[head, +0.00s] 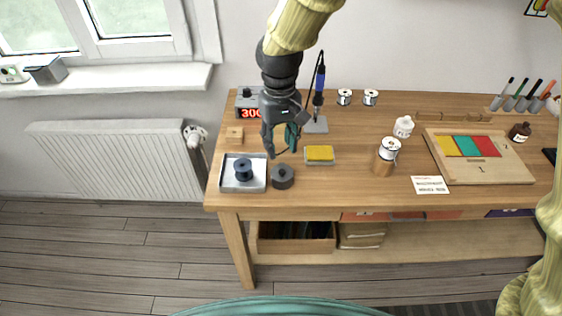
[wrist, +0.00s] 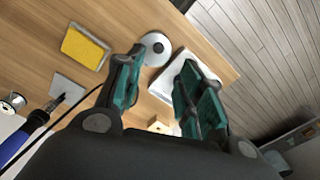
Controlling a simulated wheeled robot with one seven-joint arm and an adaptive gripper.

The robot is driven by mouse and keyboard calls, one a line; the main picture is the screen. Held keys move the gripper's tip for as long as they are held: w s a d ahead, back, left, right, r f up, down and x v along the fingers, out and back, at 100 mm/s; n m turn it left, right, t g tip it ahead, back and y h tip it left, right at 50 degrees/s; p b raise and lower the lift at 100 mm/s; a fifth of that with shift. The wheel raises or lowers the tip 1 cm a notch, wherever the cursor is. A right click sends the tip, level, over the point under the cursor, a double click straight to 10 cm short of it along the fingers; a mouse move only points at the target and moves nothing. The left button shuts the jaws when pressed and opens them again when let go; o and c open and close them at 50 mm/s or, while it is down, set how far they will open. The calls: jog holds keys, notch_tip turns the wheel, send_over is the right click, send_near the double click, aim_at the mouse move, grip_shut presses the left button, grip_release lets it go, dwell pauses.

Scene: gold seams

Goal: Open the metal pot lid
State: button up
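A low, round, dark grey metal pot (head: 282,177) stands near the front left of the wooden bench. Its top looks like a flat lid with a small central knob; I cannot make out a seam. In the wrist view its round top (wrist: 152,43) shows as a pale grey disc with a dark centre, partly behind a finger. My gripper (head: 281,151) points down above and just behind the pot, apart from it. In the wrist view the two teal-padded fingers of my gripper (wrist: 162,62) are spread with nothing held between them.
A yellow sponge (head: 319,153) lies to the right. A soldering iron (head: 319,82) and its station (head: 247,97) stand behind. Bare wood lies right of the pot.

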aim_at(282, 170)
jog(key=f, duration=0.3)
jog(key=f+p, duration=0.1)
jog(key=f, duration=0.5)
jog(key=shift+d+f, duration=0.2)
jog(key=shift+d, duration=0.05)
grip_shut()
